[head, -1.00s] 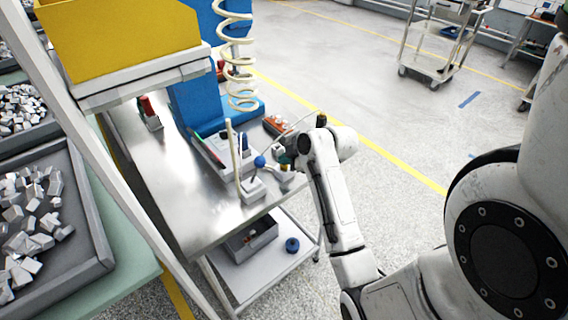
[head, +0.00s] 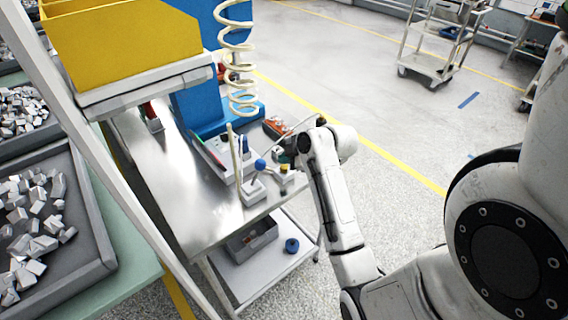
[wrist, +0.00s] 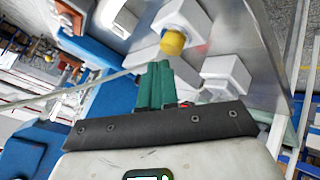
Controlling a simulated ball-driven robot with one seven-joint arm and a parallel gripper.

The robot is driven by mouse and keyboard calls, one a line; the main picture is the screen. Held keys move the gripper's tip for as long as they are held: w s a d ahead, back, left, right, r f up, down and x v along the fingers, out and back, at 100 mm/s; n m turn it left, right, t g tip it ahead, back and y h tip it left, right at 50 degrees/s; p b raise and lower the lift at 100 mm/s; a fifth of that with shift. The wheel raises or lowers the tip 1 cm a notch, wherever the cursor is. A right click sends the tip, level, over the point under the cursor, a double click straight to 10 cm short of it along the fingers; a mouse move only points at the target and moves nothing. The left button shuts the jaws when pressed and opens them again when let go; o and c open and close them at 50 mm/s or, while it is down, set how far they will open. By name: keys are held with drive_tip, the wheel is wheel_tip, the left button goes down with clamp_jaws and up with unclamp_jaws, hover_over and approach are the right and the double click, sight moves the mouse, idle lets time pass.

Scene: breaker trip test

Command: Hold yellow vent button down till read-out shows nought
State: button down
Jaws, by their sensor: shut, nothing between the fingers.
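The yellow vent button (wrist: 173,42) is a short round cap on a white block in the wrist view. It shows small in the head view (head: 285,167), at the bench's near right corner. My gripper (wrist: 156,72) has its green fingers together and empty. In the wrist view the fingertips are below and left of the button, apart from it. In the head view my gripper (head: 287,157) is just above the button in the picture, largely hidden by my wrist. I cannot make out a read-out's figures.
A blue-knobbed lever (head: 260,164) and a pale upright rod (head: 235,150) stand left of the button. Another white block (wrist: 226,74) is close to my fingers. A thin pale cable (wrist: 75,92) runs to the left. The steel bench top (head: 180,195) is clear at front left.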

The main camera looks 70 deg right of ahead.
sight(286, 168)
drive_tip(key=shift+r, duration=0.25)
wheel_tip(286, 168, up, 5)
drive_tip(key=p, duration=0.4)
drive_tip(key=shift+f, duration=0.1)
idle(0.8)
